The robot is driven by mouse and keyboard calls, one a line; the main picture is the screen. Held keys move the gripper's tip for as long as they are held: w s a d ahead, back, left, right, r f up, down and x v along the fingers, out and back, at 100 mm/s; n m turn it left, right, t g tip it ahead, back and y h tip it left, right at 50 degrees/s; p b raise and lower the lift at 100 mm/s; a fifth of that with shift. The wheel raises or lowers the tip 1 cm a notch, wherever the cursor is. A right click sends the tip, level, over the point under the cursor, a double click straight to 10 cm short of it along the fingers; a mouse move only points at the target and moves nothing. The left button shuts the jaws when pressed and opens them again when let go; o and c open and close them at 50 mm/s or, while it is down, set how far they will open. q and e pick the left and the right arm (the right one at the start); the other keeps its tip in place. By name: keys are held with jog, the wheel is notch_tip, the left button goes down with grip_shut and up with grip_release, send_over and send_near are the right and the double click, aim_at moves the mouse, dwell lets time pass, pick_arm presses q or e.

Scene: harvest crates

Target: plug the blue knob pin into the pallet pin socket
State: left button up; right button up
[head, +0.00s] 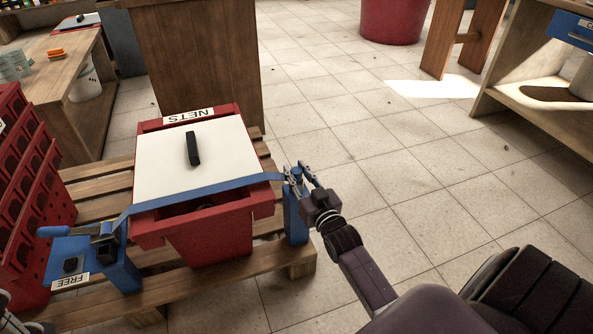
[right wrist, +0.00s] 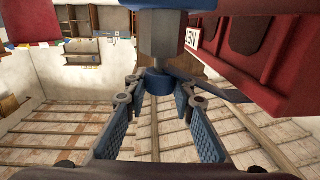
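A blue knob (right wrist: 157,84) hangs below a grey hexagonal part (right wrist: 163,35) in the right wrist view, with blue material above it. My right gripper (right wrist: 159,92) has its fingers spread on both sides of the knob, and I see no clear contact. In the head view, my right gripper (head: 296,170) is at the top of the right blue post (head: 296,217), at the right end of a blue strap (head: 226,188). The small parts between its fingers are hard to make out there. The socket opening is not clearly visible.
The strap crosses a red NETS crate (head: 210,243) with a white lid (head: 225,150), on a wooden pallet (head: 215,278). A blue FREE block (head: 118,270) and blue-handled lever (head: 75,232) stand at left, beside stacked red crates (head: 30,180).

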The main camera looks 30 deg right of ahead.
jog(key=o, duration=0.4)
jog(key=shift+o, duration=0.2)
jog(key=s+a, duration=0.2)
jog(key=s, duration=1)
jog(key=shift+w, duration=0.1)
